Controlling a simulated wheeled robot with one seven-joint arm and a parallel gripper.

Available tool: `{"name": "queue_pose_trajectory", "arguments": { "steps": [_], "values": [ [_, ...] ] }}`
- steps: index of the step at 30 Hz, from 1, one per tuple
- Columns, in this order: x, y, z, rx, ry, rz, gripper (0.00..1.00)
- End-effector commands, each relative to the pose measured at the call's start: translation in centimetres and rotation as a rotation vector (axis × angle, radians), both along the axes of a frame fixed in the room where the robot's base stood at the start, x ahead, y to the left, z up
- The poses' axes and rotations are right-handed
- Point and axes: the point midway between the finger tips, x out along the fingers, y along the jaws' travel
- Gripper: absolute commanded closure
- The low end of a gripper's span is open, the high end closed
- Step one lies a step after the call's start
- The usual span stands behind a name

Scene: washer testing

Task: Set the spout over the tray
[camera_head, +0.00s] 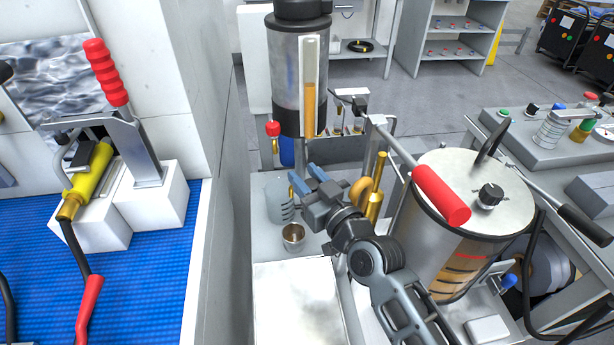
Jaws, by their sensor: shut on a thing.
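My gripper (306,180), with blue fingers, is shut near the middle of the bench, just below the tall glass cylinder. It appears to hold the spout, of which a small brass-coloured end (291,191) shows at the fingertips; the rest is hidden by the fingers. A clear beaker (277,207) stands just left of and below the fingertips. A small metal cup (293,237) stands in front of the beaker. A flat pale tray-like surface (297,300) lies in front of the cup; I cannot tell for certain that it is the tray.
A glass cylinder (290,75) with amber liquid hangs above the bench. Brass fittings (376,195) stand right of my gripper. A large drum (465,215) and a red-handled lever (440,192) crowd the right side. A grey wall (222,215) closes off the left.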

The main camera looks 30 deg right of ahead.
Motion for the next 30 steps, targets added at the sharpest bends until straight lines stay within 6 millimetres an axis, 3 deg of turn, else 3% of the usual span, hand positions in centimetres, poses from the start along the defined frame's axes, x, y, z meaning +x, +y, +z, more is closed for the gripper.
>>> {"name": "queue_pose_trajectory", "arguments": {
  "steps": [5, 20, 30],
  "values": [
    [0.1, 0.0, 0.4, 0.000, -0.008, -0.001, 1.00],
    [0.0, 0.1, 0.4, -0.001, -0.016, 0.015, 1.00],
    [-0.5, 1.0, -0.1, 0.000, -0.020, 0.117, 1.00]
  ]
}}
